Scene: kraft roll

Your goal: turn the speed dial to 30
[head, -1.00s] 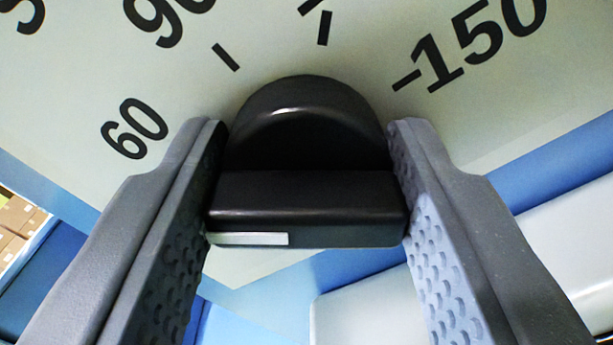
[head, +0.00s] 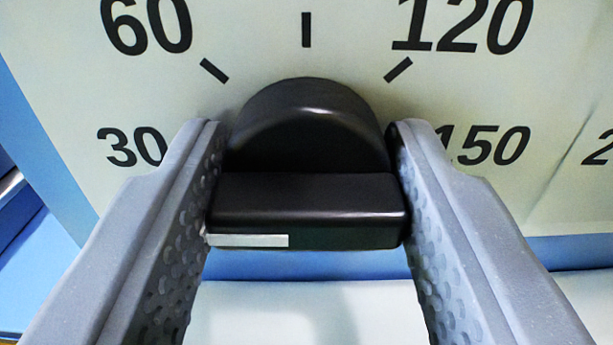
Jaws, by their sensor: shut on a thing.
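The black speed dial (head: 306,135) has a round body and a raised grip bar (head: 306,198) lying level across the view. A white line (head: 248,240) marks the bar's left half, so its marked end points left. My gripper (head: 308,130) is shut on the dial, one finger against each end of the bar. The printed 30 (head: 136,147) is just left of my left finger, a little above the bar's level. The 30 tick is hidden, probably behind that finger, so I cannot tell how exactly the mark lines up with it.
The pale panel also carries 60 (head: 147,25) at upper left, 120 (head: 463,24) at upper right and 150 (head: 484,145) at right. Ticks show above the dial. A blue surface and a white ledge (head: 300,312) lie below the panel.

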